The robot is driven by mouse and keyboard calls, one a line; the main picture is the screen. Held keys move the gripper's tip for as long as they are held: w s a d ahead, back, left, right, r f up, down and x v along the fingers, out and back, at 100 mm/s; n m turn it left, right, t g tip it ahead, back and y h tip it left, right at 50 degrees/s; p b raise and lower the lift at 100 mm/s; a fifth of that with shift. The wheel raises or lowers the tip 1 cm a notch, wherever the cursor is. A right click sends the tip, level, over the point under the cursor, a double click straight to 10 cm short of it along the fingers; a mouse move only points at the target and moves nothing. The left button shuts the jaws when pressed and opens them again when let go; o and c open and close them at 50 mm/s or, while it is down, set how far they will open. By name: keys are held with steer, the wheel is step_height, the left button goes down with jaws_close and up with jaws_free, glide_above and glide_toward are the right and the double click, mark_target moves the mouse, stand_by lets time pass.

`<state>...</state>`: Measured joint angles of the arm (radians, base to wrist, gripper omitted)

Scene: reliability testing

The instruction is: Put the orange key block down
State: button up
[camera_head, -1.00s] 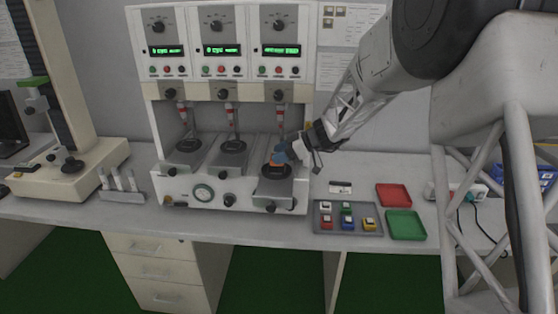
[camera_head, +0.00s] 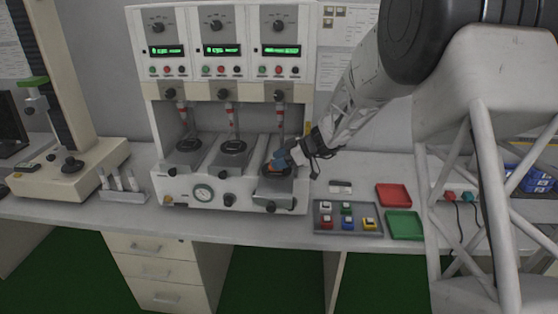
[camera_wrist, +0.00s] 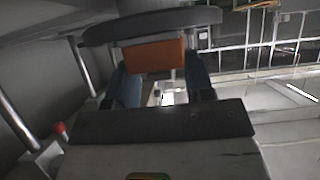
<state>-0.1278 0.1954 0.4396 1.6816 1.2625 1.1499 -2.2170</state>
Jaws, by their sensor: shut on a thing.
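The orange key block (camera_wrist: 152,55) sits between the two blue fingertips of my gripper (camera_wrist: 158,80) in the wrist view. My gripper is shut on it. In the head view my gripper (camera_head: 279,160) is at the right-hand bay of the test machine, and only a bit of orange shows there. The block is at the round dark pad (camera_head: 277,172) of that bay. The fingers hide most of it, and I cannot tell whether it touches the pad. In the wrist view a dark curved part (camera_wrist: 150,22) lies just beyond the block.
The test machine (camera_head: 190,192) has three bays with probes above. To the right lie a grey tray (camera_head: 372,232) of coloured key blocks, a red tray (camera_head: 394,195) and a green tray (camera_head: 405,224). A rack of pegs (camera_head: 123,196) stands to the left.

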steer(key=shift+f, duration=0.15)
steer(key=o, duration=0.9)
steer(key=shift+o, duration=0.2)
steer(key=v, duration=0.7)
steer(key=shift+d, duration=0.4)
stand_by(0.3)
